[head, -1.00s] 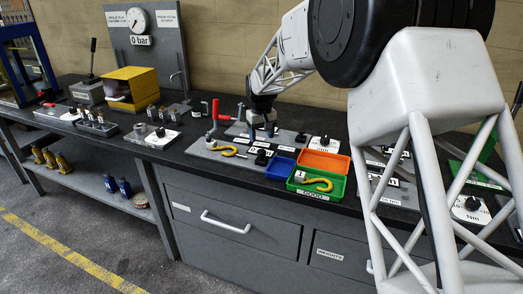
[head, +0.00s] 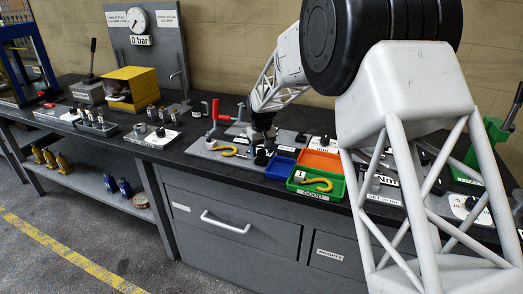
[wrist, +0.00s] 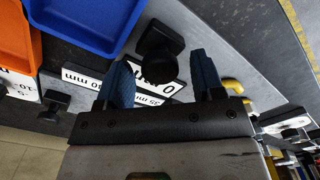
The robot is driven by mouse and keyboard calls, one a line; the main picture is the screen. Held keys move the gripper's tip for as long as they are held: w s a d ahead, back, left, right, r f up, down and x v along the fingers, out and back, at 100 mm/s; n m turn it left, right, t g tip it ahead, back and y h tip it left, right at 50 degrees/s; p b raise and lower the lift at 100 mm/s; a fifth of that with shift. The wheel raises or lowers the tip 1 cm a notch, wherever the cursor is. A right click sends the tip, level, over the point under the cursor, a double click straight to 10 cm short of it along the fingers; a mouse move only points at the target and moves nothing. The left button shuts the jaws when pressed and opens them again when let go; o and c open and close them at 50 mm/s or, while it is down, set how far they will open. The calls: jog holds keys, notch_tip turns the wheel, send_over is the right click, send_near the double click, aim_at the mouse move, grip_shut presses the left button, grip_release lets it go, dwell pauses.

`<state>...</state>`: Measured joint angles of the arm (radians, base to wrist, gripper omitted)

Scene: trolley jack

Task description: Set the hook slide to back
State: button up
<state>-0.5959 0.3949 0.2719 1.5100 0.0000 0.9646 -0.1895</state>
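My gripper (head: 262,134) is low over the plate in the middle of the bench in the head view. In the wrist view my gripper (wrist: 163,72) is open, with its two blue fingers apart. A black knob (wrist: 160,42) on a dark base shows ahead, between the lines of the fingers. I cannot tell whether they touch it. White labels (wrist: 150,88) with mm markings lie beside the knob, partly hidden by a finger. A yellow hook (head: 222,150) lies on the plate left of my gripper. Which knob belongs to the hook slide is not readable.
Blue (head: 280,168), orange (head: 320,162) and green (head: 300,190) trays stand at the front right; the green one holds another yellow hook (head: 318,185). A red-handled clamp (head: 216,112) stands left of my gripper. A second black knob (wrist: 54,102) is nearby.

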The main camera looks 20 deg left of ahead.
aim_at(264, 152)
grip_shut()
jog(key=shift+d, duration=0.45)
jog(key=shift+o, duration=0.4)
grip_release()
jog(key=shift+d, duration=0.1)
jog(key=shift+r, duration=3.9)
